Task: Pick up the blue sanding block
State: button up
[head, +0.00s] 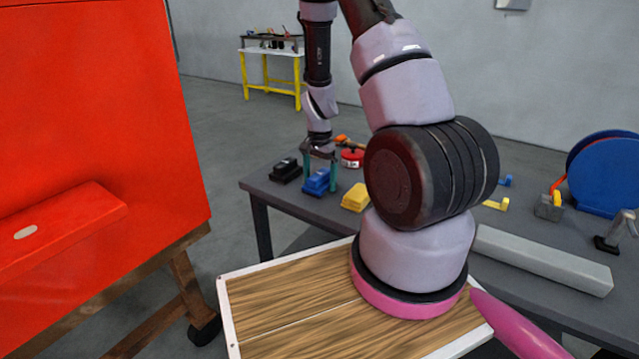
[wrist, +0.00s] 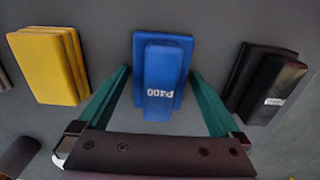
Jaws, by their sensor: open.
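The blue sanding block (head: 317,182) lies on the dark grey table near its left end in the head view. In the wrist view the blue sanding block (wrist: 163,72) shows "P400" on its narrower upper part. My gripper (head: 320,163) is at the block in the head view. In the wrist view my gripper (wrist: 160,75) is open, with one green finger on each side of the block. Gaps show between the fingers and the block's sides. I cannot tell how far down the fingertips reach.
A black sanding block (head: 286,170) and a yellow block stack (head: 356,197) flank the blue one. A red round item (head: 352,157) lies behind. A long grey bar (head: 540,258) and a blue disc (head: 605,173) are at the right. A large red panel (head: 100,120) stands left.

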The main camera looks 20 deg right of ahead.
aim_at(320, 173)
jog(key=c, duration=1.3)
jog(key=shift+r, duration=5.05)
